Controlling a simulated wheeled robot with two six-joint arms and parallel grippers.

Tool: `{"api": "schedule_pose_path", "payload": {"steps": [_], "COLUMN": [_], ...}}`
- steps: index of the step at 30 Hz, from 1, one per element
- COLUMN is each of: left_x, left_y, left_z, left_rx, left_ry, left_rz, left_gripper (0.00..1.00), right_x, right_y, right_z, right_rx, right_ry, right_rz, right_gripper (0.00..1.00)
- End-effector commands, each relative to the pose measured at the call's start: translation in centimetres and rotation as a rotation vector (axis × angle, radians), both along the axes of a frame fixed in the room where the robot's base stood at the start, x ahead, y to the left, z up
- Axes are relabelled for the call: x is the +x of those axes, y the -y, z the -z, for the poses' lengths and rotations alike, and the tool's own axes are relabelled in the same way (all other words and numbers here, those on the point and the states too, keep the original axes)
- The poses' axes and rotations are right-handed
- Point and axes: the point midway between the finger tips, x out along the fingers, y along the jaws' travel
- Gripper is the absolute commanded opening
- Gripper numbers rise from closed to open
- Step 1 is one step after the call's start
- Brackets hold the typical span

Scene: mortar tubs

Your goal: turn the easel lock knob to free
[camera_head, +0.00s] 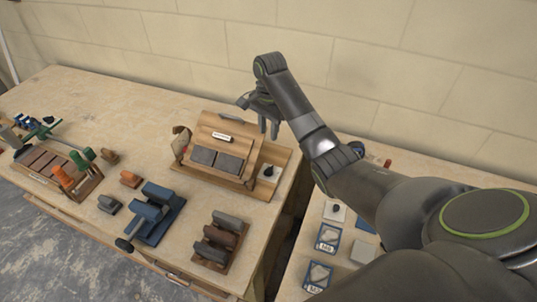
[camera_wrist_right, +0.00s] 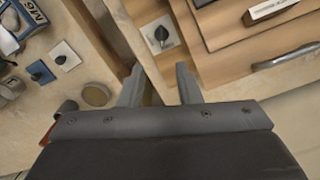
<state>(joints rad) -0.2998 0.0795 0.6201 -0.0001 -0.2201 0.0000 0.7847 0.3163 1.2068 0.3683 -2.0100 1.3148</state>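The wooden easel (camera_head: 213,135) stands on a wooden base at the back of the bench, with two dark grey plates on its sloped face. The lock knob (camera_head: 268,171) is a small black knob on a white square plate at the right of the base. It also shows in the right wrist view (camera_wrist_right: 161,35), just beyond the fingertips. My right gripper (camera_head: 268,124) hangs above the easel's right side, behind the knob in the head view. In the wrist view its two fingers (camera_wrist_right: 159,80) are apart with nothing between them. My left gripper is out of view.
Blue clamp-like blocks (camera_head: 155,212) and a rack of dark blocks (camera_head: 220,240) stand in front. A tool tray (camera_head: 60,180) is at the left. A second bench at the right, across a gap, holds another knob plate (camera_head: 335,212).

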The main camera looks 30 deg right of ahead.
Motion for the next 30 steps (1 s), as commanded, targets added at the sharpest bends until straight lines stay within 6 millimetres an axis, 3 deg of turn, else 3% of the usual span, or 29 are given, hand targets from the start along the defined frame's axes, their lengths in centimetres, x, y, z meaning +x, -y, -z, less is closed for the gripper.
{"api": "schedule_pose_path", "payload": {"steps": [3,8,22,26,30], "left_x": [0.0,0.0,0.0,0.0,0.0], "left_y": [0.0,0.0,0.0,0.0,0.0], "left_z": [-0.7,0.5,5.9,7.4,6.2], "left_rx": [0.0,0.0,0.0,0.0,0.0], "left_ry": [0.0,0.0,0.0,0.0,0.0], "left_rz": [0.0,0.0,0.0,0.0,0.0], "left_gripper": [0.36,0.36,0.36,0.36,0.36], "right_x": [-0.1,-0.1,-0.1,-0.2,-0.2], "right_y": [-0.1,0.0,0.0,-0.1,-0.1], "right_z": [-0.7,0.4,5.8,8.7,11.0], "right_rx": [-0.032,-0.039,-0.038,-0.036,-0.037], "right_ry": [0.026,0.029,0.029,0.026,0.024], "right_rz": [0.01,0.013,0.012,0.011,0.012], "right_gripper": [0.31,0.31,0.31,0.31,0.31]}}
